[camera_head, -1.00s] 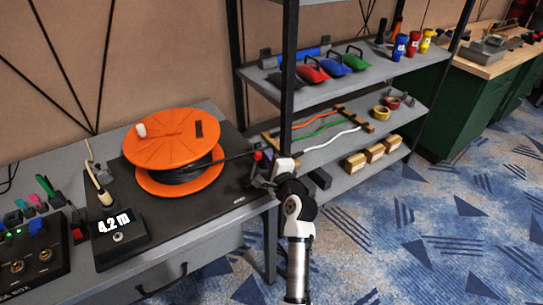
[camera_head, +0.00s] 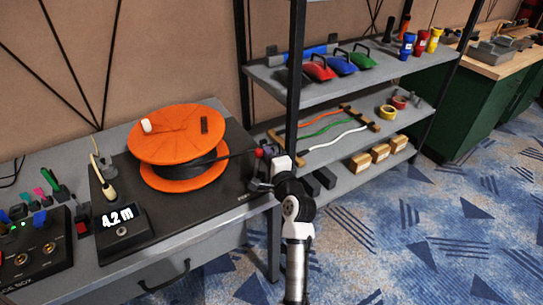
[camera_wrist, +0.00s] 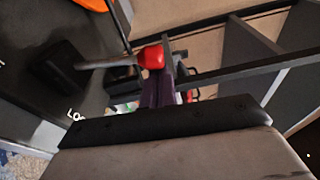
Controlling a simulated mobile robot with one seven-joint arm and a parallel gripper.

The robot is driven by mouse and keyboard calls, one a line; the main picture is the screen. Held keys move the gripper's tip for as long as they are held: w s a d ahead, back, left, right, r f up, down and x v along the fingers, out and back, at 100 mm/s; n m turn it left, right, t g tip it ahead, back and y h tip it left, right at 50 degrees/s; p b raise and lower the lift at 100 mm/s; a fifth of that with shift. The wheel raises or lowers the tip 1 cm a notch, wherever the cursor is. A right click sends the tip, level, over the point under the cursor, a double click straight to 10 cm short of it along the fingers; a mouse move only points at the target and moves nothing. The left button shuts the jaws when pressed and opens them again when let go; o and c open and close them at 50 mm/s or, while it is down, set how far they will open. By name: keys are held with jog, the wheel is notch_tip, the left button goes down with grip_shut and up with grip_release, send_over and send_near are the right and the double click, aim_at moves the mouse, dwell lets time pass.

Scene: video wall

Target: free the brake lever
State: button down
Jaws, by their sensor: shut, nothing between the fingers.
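The brake lever (camera_wrist: 105,63) is a grey rod with a red knob. In the wrist view it reaches in from the left, and its red knob (camera_wrist: 151,57) is just beyond the dark tips of my gripper (camera_wrist: 160,84). I cannot tell whether they touch. In the head view the knob (camera_head: 259,153) shows small at the mat's right edge, with my gripper (camera_head: 269,150) right beside it. My gripper is shut and empty. The lever's base is partly hidden. The orange cable reel (camera_head: 178,133) stands left of the lever, its dark cable running toward it.
A meter reading 4.2 m (camera_head: 121,232) and a black box with knobs (camera_head: 32,250) are on the bench at left. A shelf rack (camera_head: 365,78) with coloured bags, cables and tape stands behind my arm; its dark post is close to my gripper. Carpet at right is clear.

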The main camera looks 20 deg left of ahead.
jog(key=shift+s+a+r+n+t+y+b, duration=0.15)
jog(key=shift+s+a+n+b, duration=0.5)
jog(key=shift+n, duration=0.4)
jog(key=shift+s+a+n+t+y+b, duration=0.15)
jog(key=shift+s+a+n+b, duration=0.3)
jog(key=shift+s+n+b, duration=0.55)
jog(key=shift+s+a+r+n+y+b, duration=0.1)
jog(key=shift+s+a+n+y+b, duration=0.1)
jog(key=shift+s+a+n+b, duration=0.7)
jog(key=shift+w+d+n, duration=0.3)
jog(key=shift+w+n, duration=0.05)
jog(key=shift+w, duration=0.05)
jog(key=shift+r, duration=0.1)
